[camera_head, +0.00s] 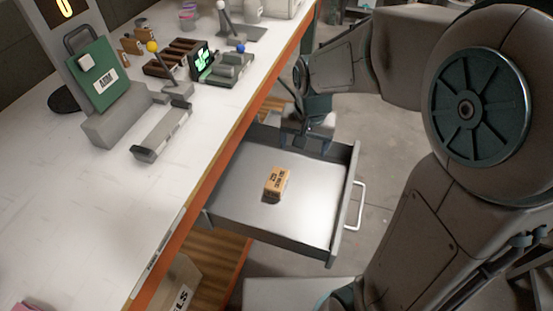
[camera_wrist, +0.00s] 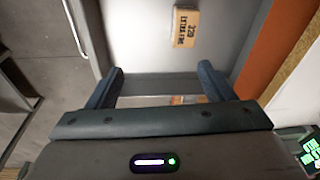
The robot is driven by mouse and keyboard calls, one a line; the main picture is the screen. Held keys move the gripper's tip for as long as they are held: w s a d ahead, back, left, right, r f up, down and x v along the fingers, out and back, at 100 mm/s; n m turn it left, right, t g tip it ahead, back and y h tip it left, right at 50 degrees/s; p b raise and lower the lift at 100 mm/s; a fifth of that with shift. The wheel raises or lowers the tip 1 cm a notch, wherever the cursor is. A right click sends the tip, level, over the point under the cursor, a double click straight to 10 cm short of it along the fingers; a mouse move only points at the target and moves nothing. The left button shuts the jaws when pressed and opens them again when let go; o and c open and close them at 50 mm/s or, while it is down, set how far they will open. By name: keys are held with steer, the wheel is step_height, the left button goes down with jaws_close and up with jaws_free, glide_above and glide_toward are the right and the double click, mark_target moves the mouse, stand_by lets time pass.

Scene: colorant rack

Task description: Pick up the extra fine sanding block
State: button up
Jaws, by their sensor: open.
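The extra fine sanding block (camera_head: 275,184) is a small tan block with dark print, lying in the open grey drawer (camera_head: 230,224). In the wrist view the block (camera_wrist: 186,27) shows at the top, its label reading "320 EXTRA FINE". My gripper (camera_head: 308,142) is at the drawer's far end, above and apart from the block. In the wrist view my gripper (camera_wrist: 160,82) has its two fingers spread wide with nothing held between them. The block lies beyond the fingertips. An orange and pale item, partly hidden, shows between the fingers (camera_wrist: 185,99).
The white workbench (camera_head: 60,190) with its orange edge runs along the drawer's left. A green device (camera_head: 95,80), a grey holder (camera_head: 162,132) and a small lit screen (camera_head: 201,60) stand on it. The drawer has raised walls and a front handle (camera_head: 357,205). Its floor around the block is mostly clear.

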steer(key=m+b, duration=0.1)
glide_above(277, 178)
step_height(277, 178, down, 8)
steer(key=shift+h, duration=0.5)
steer(key=f, duration=0.5)
steer(key=f+b, duration=0.1)
steer(key=f, duration=0.2)
steer(key=shift+w+a+f, duration=0.1)
steer(key=shift+w+a, duration=0.1)
steer(key=shift+w, duration=0.05)
steer(key=f, duration=0.5)
steer(key=shift+s+d+f, duration=0.15)
steer(key=shift+s+d, duration=0.05)
steer(key=shift+s, duration=0.15)
steer(key=shift+f, duration=0.4)
steer(key=shift+f, duration=0.2)
steer(key=shift+w, duration=0.1)
steer(key=c, duration=1)
